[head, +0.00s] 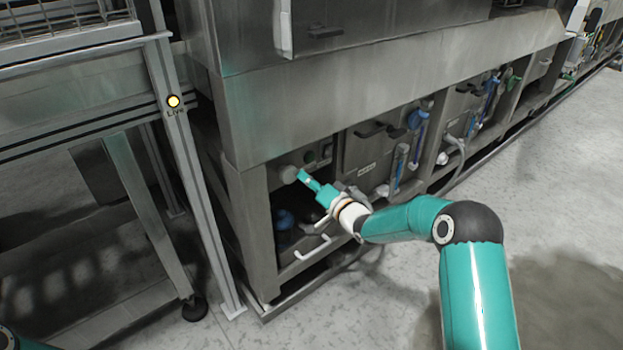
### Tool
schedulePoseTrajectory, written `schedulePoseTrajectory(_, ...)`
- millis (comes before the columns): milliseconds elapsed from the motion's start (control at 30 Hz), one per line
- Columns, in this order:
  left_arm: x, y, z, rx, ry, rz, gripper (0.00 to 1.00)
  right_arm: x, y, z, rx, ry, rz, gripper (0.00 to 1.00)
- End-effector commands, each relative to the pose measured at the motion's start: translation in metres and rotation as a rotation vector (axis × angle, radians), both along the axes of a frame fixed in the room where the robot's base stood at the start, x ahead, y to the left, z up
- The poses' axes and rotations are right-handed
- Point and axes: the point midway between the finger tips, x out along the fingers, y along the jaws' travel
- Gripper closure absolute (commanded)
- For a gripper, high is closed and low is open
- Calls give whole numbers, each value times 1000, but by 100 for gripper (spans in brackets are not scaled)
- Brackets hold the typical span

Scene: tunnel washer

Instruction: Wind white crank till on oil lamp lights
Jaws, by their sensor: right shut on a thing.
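My right gripper (303,178) reaches to the left end of the machine's lower panel. Its fingertips are shut at a pale round knob (289,174), which I take for the white crank; the fingers hide part of it. Small round fittings (326,151) sit on the panel just right of the knob. I cannot tell which of them is the oil lamp, or whether it is lit. My left gripper is not in view.
A lit yellow lamp labelled "Live" (173,101) is on the metal frame at left. A white bent handle (312,249) sits below my gripper. Blue-handled valves and hoses (416,120) line the machine to the right. The floor (560,190) at right is clear.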

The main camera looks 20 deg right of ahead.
Motion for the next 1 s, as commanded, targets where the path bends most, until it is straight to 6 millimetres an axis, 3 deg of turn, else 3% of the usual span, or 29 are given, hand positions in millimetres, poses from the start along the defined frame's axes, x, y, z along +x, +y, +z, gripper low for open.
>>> schedulePoseTrajectory(300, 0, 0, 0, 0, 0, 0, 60, 0, -4, -2, 2, 5, -9, 100)
schedulePoseTrajectory(333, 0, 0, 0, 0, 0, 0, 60, 0, -4, -2, 2, 5, -9, 76)
schedulePoseTrajectory(467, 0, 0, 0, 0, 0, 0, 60, 0, -4, -2, 1, 5, -8, 54)
schedulePoseTrajectory(500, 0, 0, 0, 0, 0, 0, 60, 0, -3, -2, 2, 5, -7, 52)
schedulePoseTrajectory(833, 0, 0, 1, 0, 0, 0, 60, -2, -2, -1, 1, 3, -3, 52)
schedulePoseTrajectory(1000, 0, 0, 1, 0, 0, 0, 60, -15, -7, -1, 1, 4, -4, 52)
